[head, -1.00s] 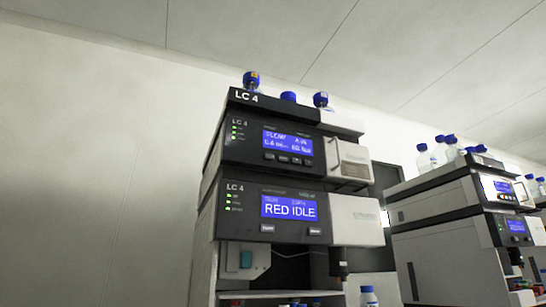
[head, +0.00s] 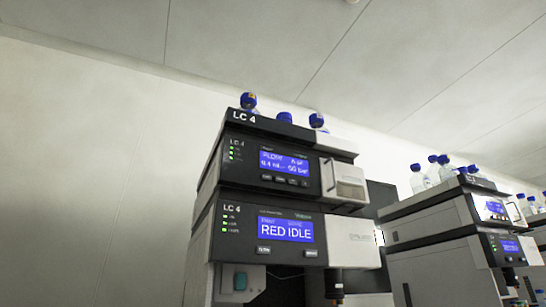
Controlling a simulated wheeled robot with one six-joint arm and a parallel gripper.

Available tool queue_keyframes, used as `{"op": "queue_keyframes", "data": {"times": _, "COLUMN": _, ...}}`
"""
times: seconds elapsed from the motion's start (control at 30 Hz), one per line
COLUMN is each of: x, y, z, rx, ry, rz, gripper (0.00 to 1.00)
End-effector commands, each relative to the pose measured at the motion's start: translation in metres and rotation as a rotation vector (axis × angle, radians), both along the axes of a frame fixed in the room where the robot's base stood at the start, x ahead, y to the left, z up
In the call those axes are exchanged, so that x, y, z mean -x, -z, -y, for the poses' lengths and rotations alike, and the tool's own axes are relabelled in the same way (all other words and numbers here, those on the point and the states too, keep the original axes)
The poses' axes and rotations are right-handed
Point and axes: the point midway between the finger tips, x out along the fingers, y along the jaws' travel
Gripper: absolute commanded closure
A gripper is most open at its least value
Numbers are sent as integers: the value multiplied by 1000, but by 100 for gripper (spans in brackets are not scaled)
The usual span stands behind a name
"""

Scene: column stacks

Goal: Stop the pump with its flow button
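The LC 4 stack stands in the middle of the head view. Its upper module is the pump (head: 243,148), with a blue display (head: 284,162) whose top line starts with what looks like FLOW; the small figures are blurred. A row of small buttons (head: 285,180) sits under that display; their labels are too small to read. The module below (head: 228,245) has a blue display (head: 286,230) reading RED IDLE and two buttons under it. Green lights show at the left of both modules. My gripper is not in view.
Blue-capped bottles (head: 249,101) stand on top of the stack. A second stack (head: 430,215) with bottles stands to the right, a dark gap between them. A pale wall (head: 80,180) fills the left, with nothing in front of it.

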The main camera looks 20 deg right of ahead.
Motion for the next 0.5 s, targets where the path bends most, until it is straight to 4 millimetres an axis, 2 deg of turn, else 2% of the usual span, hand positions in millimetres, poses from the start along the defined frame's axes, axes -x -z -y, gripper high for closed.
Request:
{"op": "queue_keyframes", "data": {"times": 0.17, "x": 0, "y": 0, "z": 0, "rx": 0, "ry": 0, "rz": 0, "gripper": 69}}
{"op": "queue_keyframes", "data": {"times": 0.3, "x": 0, "y": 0, "z": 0, "rx": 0, "ry": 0, "rz": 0, "gripper": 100}}
{"op": "queue_keyframes", "data": {"times": 0.5, "x": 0, "y": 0, "z": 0, "rx": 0, "ry": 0, "rz": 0, "gripper": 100}}
